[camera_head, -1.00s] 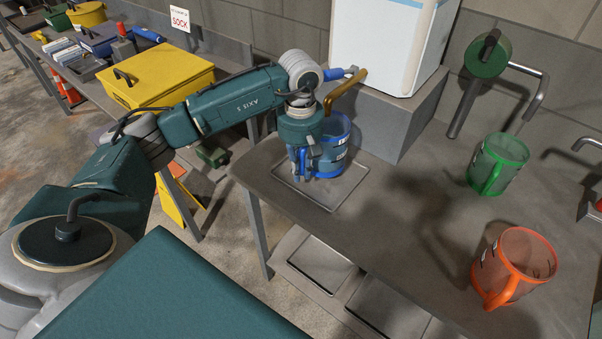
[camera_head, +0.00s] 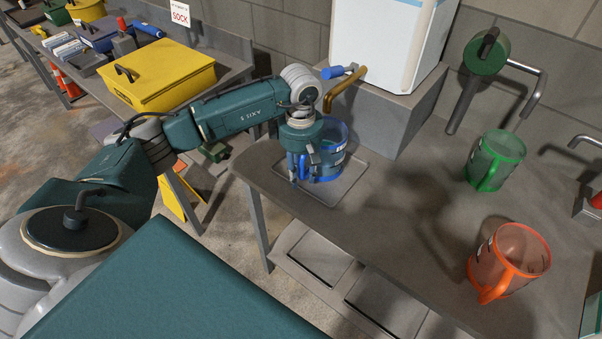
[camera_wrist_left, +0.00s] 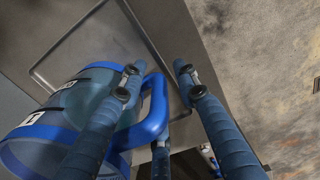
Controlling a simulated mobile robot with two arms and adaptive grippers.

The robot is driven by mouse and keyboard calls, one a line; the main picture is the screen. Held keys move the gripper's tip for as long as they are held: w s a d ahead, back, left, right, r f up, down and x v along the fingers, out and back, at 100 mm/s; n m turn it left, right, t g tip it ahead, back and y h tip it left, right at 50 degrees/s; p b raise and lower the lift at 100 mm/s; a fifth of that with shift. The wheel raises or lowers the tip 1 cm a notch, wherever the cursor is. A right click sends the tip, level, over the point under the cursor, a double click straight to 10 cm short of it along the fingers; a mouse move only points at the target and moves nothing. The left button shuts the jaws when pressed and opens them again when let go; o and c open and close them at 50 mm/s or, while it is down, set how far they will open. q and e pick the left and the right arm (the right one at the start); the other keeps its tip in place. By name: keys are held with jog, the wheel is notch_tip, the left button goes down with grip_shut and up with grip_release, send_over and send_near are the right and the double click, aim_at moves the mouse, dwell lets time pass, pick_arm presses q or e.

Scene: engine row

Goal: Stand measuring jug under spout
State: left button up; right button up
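The blue measuring jug (camera_head: 331,158) stands upright on the shallow square tray (camera_head: 351,188) at the bench's left end. It also shows in the wrist view (camera_wrist_left: 62,118), with its handle (camera_wrist_left: 154,112) toward my gripper. The brass spout (camera_head: 345,92) comes down from the white tank and ends above the jug as seen from the head; exact alignment is hard to judge. My left gripper (camera_head: 304,172) is at the handle side of the jug. Its fingers (camera_wrist_left: 158,85) are spread, with the handle between them and a gap on the right. My right gripper is not in view.
A green jug (camera_head: 495,160) and an orange jug (camera_head: 508,262) stand on the bench to the right. The white tank (camera_head: 388,45) sits on a grey block (camera_head: 385,115) behind the tray. A yellow box (camera_head: 165,75) is on the other bench at left.

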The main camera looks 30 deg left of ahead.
pick_arm(q)
notch_tip(320, 180, up, 10)
jog(key=b, duration=0.3)
jog(key=shift+r, duration=0.95)
jog(key=shift+s, duration=0.1)
jog(key=shift+f, duration=0.1)
